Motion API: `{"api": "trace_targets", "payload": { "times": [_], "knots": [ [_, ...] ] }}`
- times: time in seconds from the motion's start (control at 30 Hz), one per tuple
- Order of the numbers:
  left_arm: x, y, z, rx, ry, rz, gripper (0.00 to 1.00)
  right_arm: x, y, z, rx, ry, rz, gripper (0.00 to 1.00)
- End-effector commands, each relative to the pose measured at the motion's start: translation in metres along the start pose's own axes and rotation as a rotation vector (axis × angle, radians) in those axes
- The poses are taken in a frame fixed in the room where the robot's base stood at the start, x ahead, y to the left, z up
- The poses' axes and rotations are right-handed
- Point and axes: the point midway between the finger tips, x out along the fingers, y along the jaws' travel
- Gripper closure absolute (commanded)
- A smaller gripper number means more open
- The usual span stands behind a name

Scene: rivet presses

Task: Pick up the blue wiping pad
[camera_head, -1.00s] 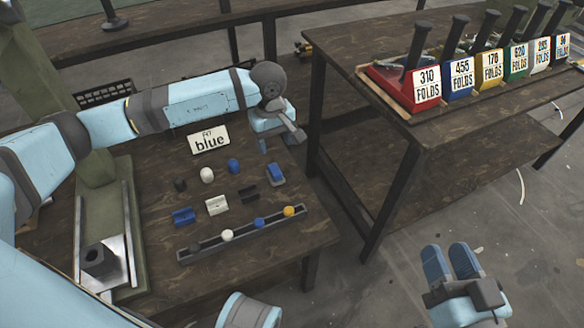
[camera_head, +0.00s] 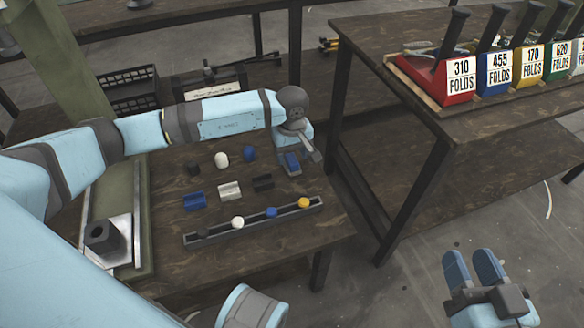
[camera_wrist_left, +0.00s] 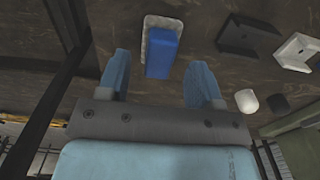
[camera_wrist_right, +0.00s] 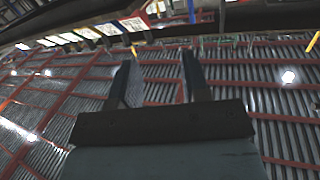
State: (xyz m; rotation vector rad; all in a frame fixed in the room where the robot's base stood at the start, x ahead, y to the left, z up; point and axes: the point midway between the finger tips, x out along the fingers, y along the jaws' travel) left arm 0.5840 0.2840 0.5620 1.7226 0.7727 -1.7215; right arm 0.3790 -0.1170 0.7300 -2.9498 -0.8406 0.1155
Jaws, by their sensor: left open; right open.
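The blue wiping pad (camera_head: 291,163) lies on the dark wooden table near its right end. In the left wrist view it is a blue block on a pale, fluffy base (camera_wrist_left: 162,50). My left gripper (camera_head: 302,146) is above and close to the pad, partly overlapping it in the head view. Its two fingers (camera_wrist_left: 158,62) are apart and empty, and the pad shows beyond and between their tips. My right gripper (camera_head: 474,268) is open and empty over the floor at lower right. It also shows in the right wrist view (camera_wrist_right: 157,62).
Blue, white and black blocks (camera_head: 230,190) and small rounded pieces (camera_head: 221,160) sit left of the pad. A rail (camera_head: 255,221) with several coloured knobs lies in front. A metal fixture (camera_head: 103,237) stands at left. Another table (camera_head: 400,140) at right holds presses with number signs.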

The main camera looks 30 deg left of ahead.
Motion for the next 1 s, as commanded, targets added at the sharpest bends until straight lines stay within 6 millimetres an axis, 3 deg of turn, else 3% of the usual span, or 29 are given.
{"api": "trace_targets", "payload": {
  "times": [0.03, 0.1, 0.37, 0.6, 1.0],
  "knots": [
    [0.014, 0.000, 0.000, -0.001, -0.002, -0.001, 0.40, 0.002, 0.003, 0.003, -0.030, 0.017, 0.000, 0.57],
    [0.022, 0.000, 0.000, 0.000, -0.002, -0.001, 0.40, 0.003, 0.006, 0.001, -0.056, 0.031, 0.002, 0.57],
    [0.023, 0.000, 0.000, 0.001, 0.000, 0.000, 0.40, 0.004, 0.008, -0.005, -0.087, 0.045, 0.001, 0.57],
    [0.023, 0.000, 0.000, 0.000, 0.000, 0.000, 0.93, 0.004, 0.007, -0.004, -0.080, 0.044, 0.001, 0.57],
    [0.017, 0.001, 0.000, 0.000, 0.000, 0.001, 0.94, 0.002, 0.005, -0.003, -0.065, 0.033, 0.000, 0.57]
  ]
}}
